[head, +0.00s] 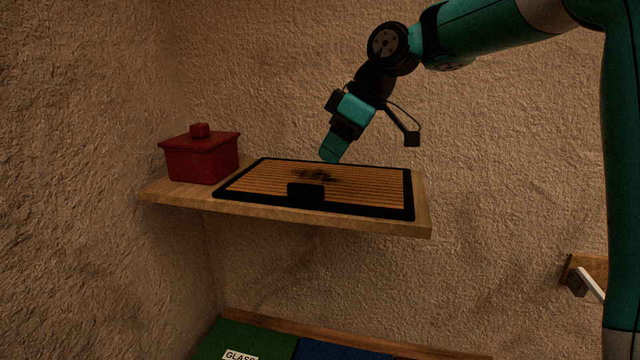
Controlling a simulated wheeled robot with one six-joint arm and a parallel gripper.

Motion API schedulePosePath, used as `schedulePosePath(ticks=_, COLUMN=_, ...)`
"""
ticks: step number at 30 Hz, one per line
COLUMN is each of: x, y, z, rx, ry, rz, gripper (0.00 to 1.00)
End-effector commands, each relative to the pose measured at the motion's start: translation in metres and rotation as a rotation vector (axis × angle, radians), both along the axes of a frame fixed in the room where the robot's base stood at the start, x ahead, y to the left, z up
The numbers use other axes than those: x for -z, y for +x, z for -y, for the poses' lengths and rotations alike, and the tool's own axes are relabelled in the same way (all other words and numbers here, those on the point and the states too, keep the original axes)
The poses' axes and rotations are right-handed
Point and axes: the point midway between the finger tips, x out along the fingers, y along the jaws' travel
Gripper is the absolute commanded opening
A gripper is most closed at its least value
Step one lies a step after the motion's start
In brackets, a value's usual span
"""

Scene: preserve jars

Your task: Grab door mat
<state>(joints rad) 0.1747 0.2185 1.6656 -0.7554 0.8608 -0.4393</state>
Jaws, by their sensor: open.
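The door mat (370,187) lies flat on a wooden wall shelf. It has brown ribs, a black border, a dark smudge near its middle and a black tab (306,194) at its front edge. My gripper (331,158) points down over the back part of the mat, near its rear edge. It is open with nothing seen between its fingers, though they show nearly edge-on. I cannot tell how large the gap is between the fingertips and the mat.
A red lidded box (202,156) stands on the shelf (424,218) left of the mat, close to it. Rough walls stand behind and to the left. Below are a green bin (245,338) labelled "GLASS" and a blue one (335,351). A wooden bracket (588,270) is at right.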

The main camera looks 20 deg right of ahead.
Motion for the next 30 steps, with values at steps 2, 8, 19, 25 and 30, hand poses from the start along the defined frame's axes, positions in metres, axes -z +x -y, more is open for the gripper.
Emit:
schedulePosePath(ticks=2, x=0.014, y=0.004, z=-0.008, rx=-0.003, ry=0.001, rz=-0.005, gripper=0.47)
schedulePosePath(ticks=8, x=0.034, y=0.012, z=-0.018, rx=-0.001, ry=0.000, rz=0.000, gripper=0.47)
schedulePosePath(ticks=19, x=0.067, y=0.023, z=-0.043, rx=-0.002, ry=0.001, rz=-0.005, gripper=0.47)
schedulePosePath(ticks=25, x=0.079, y=0.027, z=-0.047, rx=-0.001, ry=0.000, rz=0.000, gripper=0.47)
schedulePosePath(ticks=30, x=0.079, y=0.027, z=-0.047, rx=0.000, ry=0.001, rz=0.001, gripper=0.45)
